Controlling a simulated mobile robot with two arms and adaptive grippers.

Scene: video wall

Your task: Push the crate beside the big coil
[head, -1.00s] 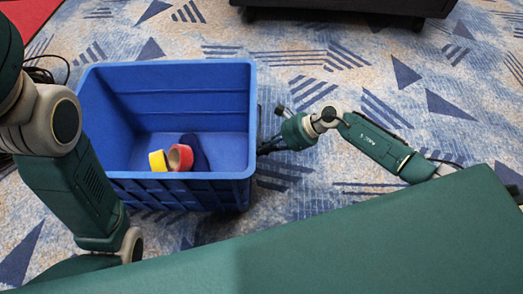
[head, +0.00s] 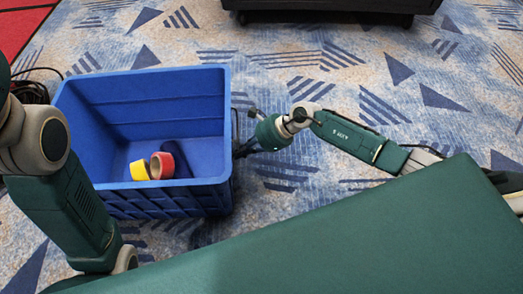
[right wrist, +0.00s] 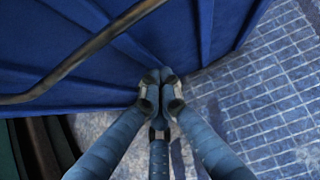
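The blue crate (head: 205,200) stands upright on the carpet, left of my right gripper (head: 243,148). It holds a yellow tape roll (head: 139,170), a red tape roll (head: 162,166) and a dark blue item (head: 177,160). In the right wrist view, the gripper's fingertips (right wrist: 161,82) are drawn together with nothing between them. They appear to touch the crate's blue wall (right wrist: 110,75). A black cable coil (head: 30,88) lies beyond the crate's left side, partly hidden by my left arm. I cannot tell the gap between them. My left gripper is out of view.
A dark wheeled case (head: 330,8) stands at the back. A red floor patch (head: 22,25) lies at the top left. Patterned carpet (head: 350,100) is open between the case and my right arm. A dark rod (right wrist: 85,52) crosses the right wrist view before the crate wall.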

